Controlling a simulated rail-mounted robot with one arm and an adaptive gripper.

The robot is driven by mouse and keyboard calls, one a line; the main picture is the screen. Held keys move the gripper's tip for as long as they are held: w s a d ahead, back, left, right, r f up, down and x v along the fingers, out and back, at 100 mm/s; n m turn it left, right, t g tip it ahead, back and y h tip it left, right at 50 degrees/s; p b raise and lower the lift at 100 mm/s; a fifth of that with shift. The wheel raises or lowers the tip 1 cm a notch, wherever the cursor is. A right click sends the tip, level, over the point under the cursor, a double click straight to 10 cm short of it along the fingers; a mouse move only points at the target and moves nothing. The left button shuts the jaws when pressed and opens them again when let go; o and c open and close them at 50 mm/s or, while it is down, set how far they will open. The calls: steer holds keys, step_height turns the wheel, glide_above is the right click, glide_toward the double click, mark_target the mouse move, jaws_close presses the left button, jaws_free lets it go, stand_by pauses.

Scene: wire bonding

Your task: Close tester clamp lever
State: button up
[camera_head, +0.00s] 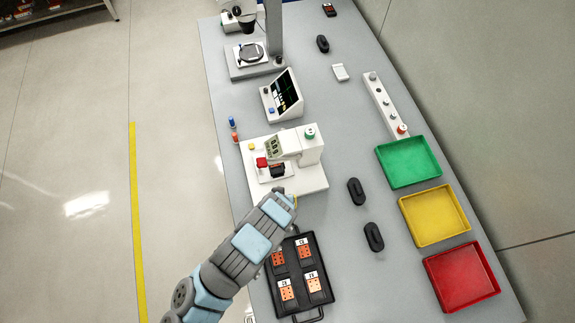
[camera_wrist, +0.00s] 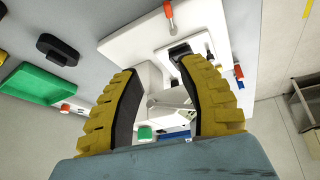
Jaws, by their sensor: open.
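The tester is a white device on a white base (camera_head: 313,182), with a small display (camera_head: 272,147), a green-topped knob (camera_head: 310,132) and a red part (camera_head: 261,162) beside a dark seat. In the wrist view its base (camera_wrist: 125,45) lies beyond my gripper (camera_wrist: 162,68). An orange-tipped lever (camera_wrist: 168,10) stands at the top of that view, past the fingertips; I cannot tell whether it is the clamp lever. My yellow-backed fingers are open with nothing between them, over the tester.
A black tray (camera_head: 325,297) with several orange boards lies near my arm. Green (camera_head: 437,160), yellow (camera_head: 464,212) and red (camera_head: 493,265) bins line the right. A tilted screen unit (camera_head: 283,95) stands behind the tester. Bench space shows between the tester and bins, with black objects (camera_head: 356,191).

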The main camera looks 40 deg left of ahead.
steer(key=shift+g, duration=0.5)
steer(key=shift+s+d+f+b+x, duration=0.15)
steer(key=shift+s+b+x, duration=0.2)
steer(key=shift+b+x, duration=1.9)
steer(key=shift+s+f+b+x, duration=0.1)
steer(key=shift+s+b+x, duration=0.5)
steer(key=shift+x, duration=3)
steer(key=shift+s+d+f+b+x, duration=0.15)
steer(key=shift+b+x, duration=1.6)
steer(key=shift+x, duration=1.15)
jaws_close()
